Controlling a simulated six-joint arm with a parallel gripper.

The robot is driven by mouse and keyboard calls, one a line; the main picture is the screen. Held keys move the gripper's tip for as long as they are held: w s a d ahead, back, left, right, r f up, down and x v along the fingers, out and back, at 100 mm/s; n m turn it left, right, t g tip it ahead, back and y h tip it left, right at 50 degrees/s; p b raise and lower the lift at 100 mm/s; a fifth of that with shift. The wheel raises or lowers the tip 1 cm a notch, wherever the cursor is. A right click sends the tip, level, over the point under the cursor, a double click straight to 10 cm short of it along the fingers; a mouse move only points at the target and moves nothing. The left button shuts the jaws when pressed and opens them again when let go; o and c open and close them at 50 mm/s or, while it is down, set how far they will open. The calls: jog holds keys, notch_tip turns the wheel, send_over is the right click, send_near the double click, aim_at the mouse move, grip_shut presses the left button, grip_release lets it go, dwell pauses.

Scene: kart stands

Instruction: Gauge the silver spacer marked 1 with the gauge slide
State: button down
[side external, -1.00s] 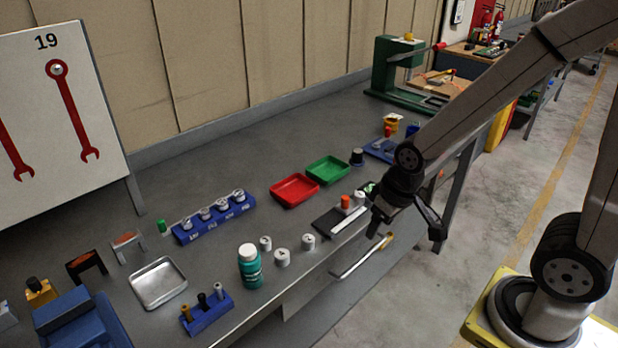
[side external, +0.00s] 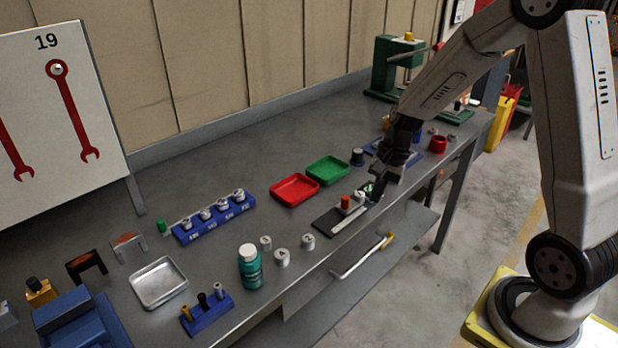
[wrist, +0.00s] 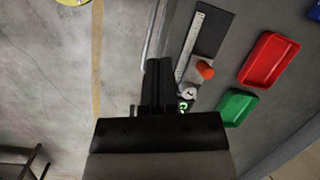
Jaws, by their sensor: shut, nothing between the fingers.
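The gauge slide is a dark plate (side external: 326,224) with a silver rule (side external: 350,218) and an orange-red knob (side external: 346,202), near the bench's front edge. A silver spacer (side external: 360,197) stands beside the knob; it also shows in the wrist view (wrist: 189,92). Its mark is not readable. Three more silver spacers (side external: 265,243), (side external: 281,257), (side external: 308,241) stand left of the slide; I cannot tell which is marked 1. My gripper (side external: 390,202) is shut and empty, just right of the slide's end. In the wrist view, its fingers (wrist: 157,64) are together, left of the rule.
A red tray (side external: 294,188) and a green tray (side external: 327,170) lie behind the slide. A teal bottle (side external: 250,268), a blue rack of silver parts (side external: 214,218) and a metal tray (side external: 158,283) stand to the left. A drawer handle (side external: 362,258) juts out below the bench edge.

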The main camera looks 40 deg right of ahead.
jog(key=w+d+m+t+y, duration=0.3)
jog(key=w+d+m+y, duration=0.1)
jog(key=d+m, duration=0.6)
jog(key=shift+w+d+f, duration=0.3)
jog(key=shift+w+d, duration=0.35)
jog(key=shift+d, duration=0.15)
jog(key=shift+a+f, duration=0.1)
jog(key=shift+f, duration=0.05)
send_near(348, 212)
jog(key=shift+w+a+f, duration=0.5)
jog(key=shift+w+f, duration=0.25)
jog(key=shift+f, duration=0.1)
jog(key=shift+w+a+f, duration=0.5)
jog(key=shift+w+f, duration=0.3)
jog(key=shift+f, duration=0.05)
jog(key=shift+a, duration=2.1)
jog(key=v, duration=1)
jog(key=shift+s+d+t, duration=0.2)
jog(key=shift+d+t, duration=0.1)
jog(key=shift+d, duration=0.15)
